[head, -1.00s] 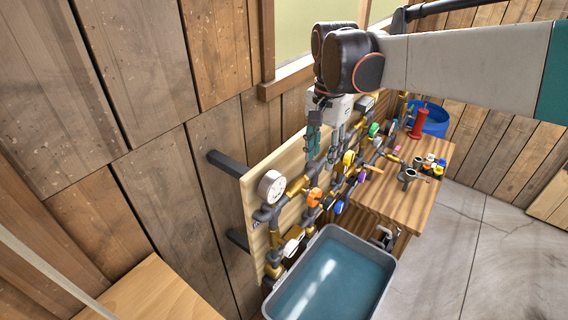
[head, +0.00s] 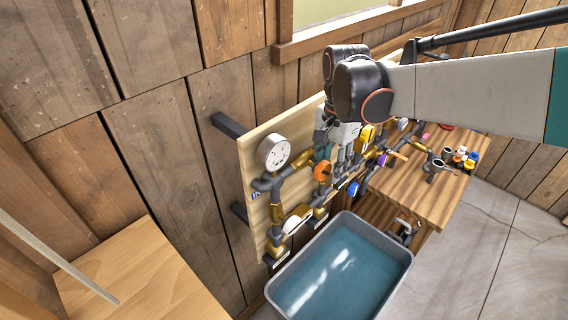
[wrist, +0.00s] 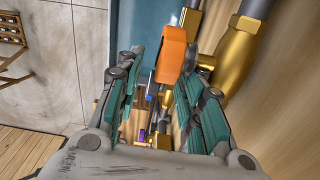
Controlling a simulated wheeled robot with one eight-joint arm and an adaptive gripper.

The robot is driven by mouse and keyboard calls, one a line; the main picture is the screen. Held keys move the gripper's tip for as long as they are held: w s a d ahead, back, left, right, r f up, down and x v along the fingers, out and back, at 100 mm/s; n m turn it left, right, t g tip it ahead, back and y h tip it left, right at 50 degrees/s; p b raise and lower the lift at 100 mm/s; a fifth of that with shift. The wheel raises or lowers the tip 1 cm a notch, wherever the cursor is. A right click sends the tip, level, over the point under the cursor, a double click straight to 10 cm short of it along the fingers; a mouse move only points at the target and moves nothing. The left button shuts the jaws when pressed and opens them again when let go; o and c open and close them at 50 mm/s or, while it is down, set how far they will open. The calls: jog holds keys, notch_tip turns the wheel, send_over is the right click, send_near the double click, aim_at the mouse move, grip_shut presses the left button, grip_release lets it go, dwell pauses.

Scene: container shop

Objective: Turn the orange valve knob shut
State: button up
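The orange valve knob (head: 322,171) sits on the brass and grey pipework of the upright wooden panel (head: 258,222). In the wrist view the orange knob (wrist: 173,52) shows at the far end of the fingers, nearer the right finger than the left. My gripper (head: 335,158) is just above and beside the knob, pointing down, and partly covers the pipes behind. In the wrist view my gripper (wrist: 158,72) has its teal fingers spread, with a clear gap between them. I cannot tell whether a finger touches the knob.
A round white gauge (head: 273,152) is on the panel left of the knob. A yellow knob (head: 367,133) and a blue knob (head: 353,188) are close on the right. A grey tub of water (head: 285,300) stands below. A wooden bench (head: 425,205) lies to the right.

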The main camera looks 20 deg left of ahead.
aim_at(323, 164)
jog(key=s, duration=0.1)
jog(key=a, duration=0.1)
jog(key=s, duration=0.1)
jog(key=shift+s+a+r+n, duration=0.2)
jog(key=shift+s+a+n, duration=0.05)
jog(key=shift+s+n, duration=0.1)
grip_shut()
jog(key=shift+w, duration=0.1)
jog(key=shift+w+d+f+g+y+b, duration=0.1)
jog(key=shift+w+f+g+y+b, duration=0.1)
jog(key=shift+g+y+b, duration=1)
jog(key=shift+g+b, duration=0.65)
jog(key=shift+g, duration=0.95)
jog(key=shift+r, duration=0.1)
